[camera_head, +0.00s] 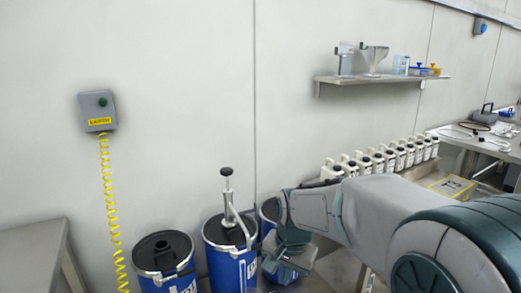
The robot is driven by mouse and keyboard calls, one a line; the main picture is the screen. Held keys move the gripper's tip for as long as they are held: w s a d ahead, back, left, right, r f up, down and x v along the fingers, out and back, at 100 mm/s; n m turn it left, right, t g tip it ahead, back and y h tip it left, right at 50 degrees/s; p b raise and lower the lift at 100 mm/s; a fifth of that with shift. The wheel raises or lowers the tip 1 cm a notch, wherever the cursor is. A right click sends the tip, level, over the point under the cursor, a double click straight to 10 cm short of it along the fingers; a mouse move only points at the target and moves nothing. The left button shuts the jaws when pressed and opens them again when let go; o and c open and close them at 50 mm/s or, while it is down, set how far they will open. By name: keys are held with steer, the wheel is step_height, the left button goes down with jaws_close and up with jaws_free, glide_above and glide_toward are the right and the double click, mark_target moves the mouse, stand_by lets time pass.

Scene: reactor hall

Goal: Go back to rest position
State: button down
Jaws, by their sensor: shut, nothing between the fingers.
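My arm reaches in from the lower right of the head view, and its wrist bends down at the middle. My gripper (280,272) points down in front of the blue drums, near the bottom edge of the picture. It is shut and holds nothing. Its fingertips are small and partly hard to make out against the blue behind them. I cannot tell whether it touches the drum behind it.
A third blue drum (268,212) is partly hidden by my arm. White bottles (385,160) line up behind my arm. A grey table (32,250) is left; a shelf (380,79) hangs above.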

steer(key=s+d+r+n+p, duration=0.2)
steer(key=s+d+r+p, duration=0.2)
steer(key=s+r, duration=0.2)
steer(key=s+d+r+n+t+p, duration=0.1)
steer(key=s+d+r+n+p, duration=0.2)
steer(key=s, duration=0.7)
step_height(320, 180, up, 3)
steer(key=shift+d+f+h+p, duration=0.15)
steer(key=shift+d+h+p, duration=0.25)
steer(key=shift+d+p, duration=0.6)
